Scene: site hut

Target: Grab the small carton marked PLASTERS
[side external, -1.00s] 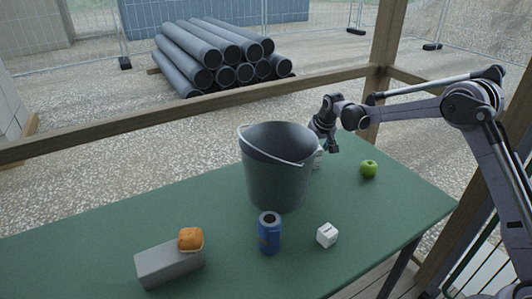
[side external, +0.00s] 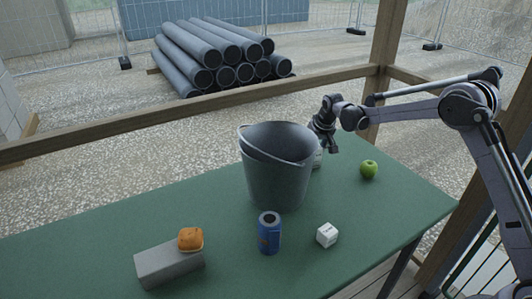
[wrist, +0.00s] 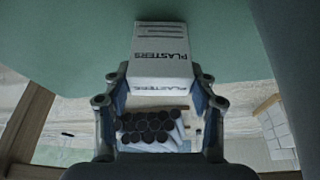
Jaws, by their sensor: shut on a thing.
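The small white carton marked PLASTERS (wrist: 162,42) fills the top middle of the wrist view, with black lettering on two faces. My gripper (wrist: 160,86) has a finger on each side of its near end and is shut on it. In the side view my gripper (side external: 325,146) points down just behind and right of the grey bucket. A small pale part of the carton (side external: 318,159) shows beneath it, and the bucket hides the rest. I cannot tell whether the carton touches the table.
The grey bucket (side external: 275,180) stands close beside my gripper, its handle resting on the rim. A green apple (side external: 369,169) is to the right. The green table's left side is clear.

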